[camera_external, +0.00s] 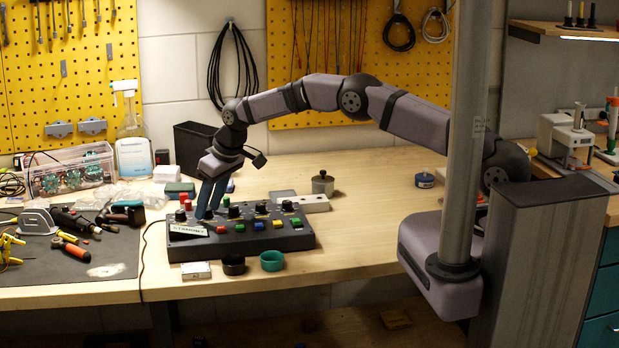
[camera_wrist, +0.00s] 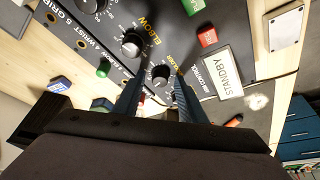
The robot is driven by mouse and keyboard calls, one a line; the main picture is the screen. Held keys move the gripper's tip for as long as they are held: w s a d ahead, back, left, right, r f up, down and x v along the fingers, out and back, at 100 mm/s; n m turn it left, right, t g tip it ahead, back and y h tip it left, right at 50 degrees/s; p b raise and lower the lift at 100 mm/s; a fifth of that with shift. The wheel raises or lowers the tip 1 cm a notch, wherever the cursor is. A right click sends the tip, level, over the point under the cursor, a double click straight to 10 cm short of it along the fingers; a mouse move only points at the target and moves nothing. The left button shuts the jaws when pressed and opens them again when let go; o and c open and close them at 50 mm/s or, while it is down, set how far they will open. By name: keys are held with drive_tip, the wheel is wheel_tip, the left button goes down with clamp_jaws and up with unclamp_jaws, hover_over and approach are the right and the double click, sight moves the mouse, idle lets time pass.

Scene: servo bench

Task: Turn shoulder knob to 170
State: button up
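A black knob (camera_wrist: 160,75) with a light pointer mark shows between my fingertips in the wrist view. The partly hidden label beside it seems to read SHOULDER; its setting is too small to read. The knob marked ELBOW (camera_wrist: 133,42) is up and left of it. My gripper (camera_wrist: 161,80) is open, a fingertip on each side of the knob with small gaps; I cannot tell whether either touches. In the external view my gripper (camera_external: 210,213) points down at the left part of the dark control box (camera_external: 290,243), and its fingers largely hide this knob.
A teal ring (camera_external: 271,261) and a black cup (camera_external: 233,265) stand before the box. The bench to its right is mostly clear.

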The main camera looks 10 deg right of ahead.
clamp_jaws()
drive_tip(key=shift+m, duration=0.4)
drive_tip(key=m+b, duration=0.1)
drive_tip(key=m+h, duration=0.1)
drive_tip(key=m, duration=0.1)
drive_tip(key=shift+s+a+f+t+b, duration=0.1)
drive_tip(key=shift+s+a+t+b, duration=0.1)
drive_tip(key=shift+t+b, duration=0.2)
drive_tip(key=shift+a+r+m+t+h+p, duration=0.15)
drive_tip(key=shift+m+h+p, duration=0.3)
drive_tip(key=shift+m, duration=0.45)
drive_tip(key=shift+d+r+m+t+h+p, duration=0.2)
drive_tip(key=shift+m+p, duration=0.3)
drive_tip(key=shift+m, duration=0.4)
drive_tip(key=shift+f+m+h+p, duration=0.25)
drive_tip(key=shift+m+p, duration=0.05)
drive_tip(key=shift+p, duration=0.05)
drive_tip(key=shift+o, duration=0.9)
unclamp_jaws()
drive_tip(key=b, duration=0.3)
drive_tip(key=shift+s+r, duration=0.1)
drive_tip(key=shift+r, duration=0.1)
